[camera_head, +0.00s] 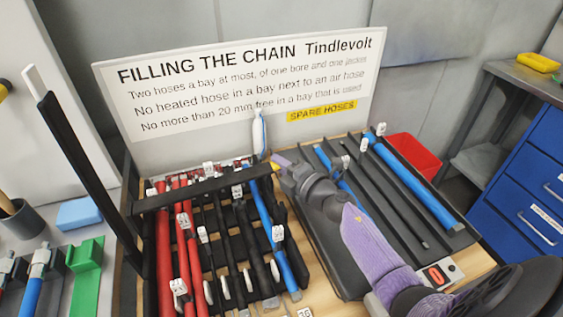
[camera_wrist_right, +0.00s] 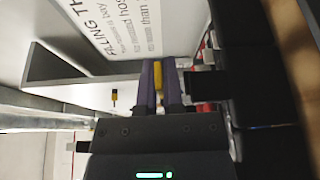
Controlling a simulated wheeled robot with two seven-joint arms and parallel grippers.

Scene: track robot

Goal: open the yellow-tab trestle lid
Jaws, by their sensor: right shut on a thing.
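The yellow-tab lid (camera_head: 205,188) is a long black bar across the hoses of the black trestle, low and nearly level in the head view. Its yellow tab (camera_head: 276,168) is at its right end. My right gripper (camera_head: 279,160), with purple fingers, is at that end. In the wrist view the yellow tab (camera_wrist_right: 158,77) sits between the two purple fingers, which are shut on it. Part of the tab is hidden by the fingers. A second black bar (camera_head: 75,150) with a white tab (camera_head: 34,82) stands raised at the left. My left gripper is not in view.
Red hoses (camera_head: 164,250), black hoses and a blue hose (camera_head: 268,225) lie under the lid. A white sign (camera_head: 240,85) stands behind. A grey rack (camera_head: 395,190) with spare hoses and a red bin (camera_head: 412,160) are to the right. Space above the lid looks clear.

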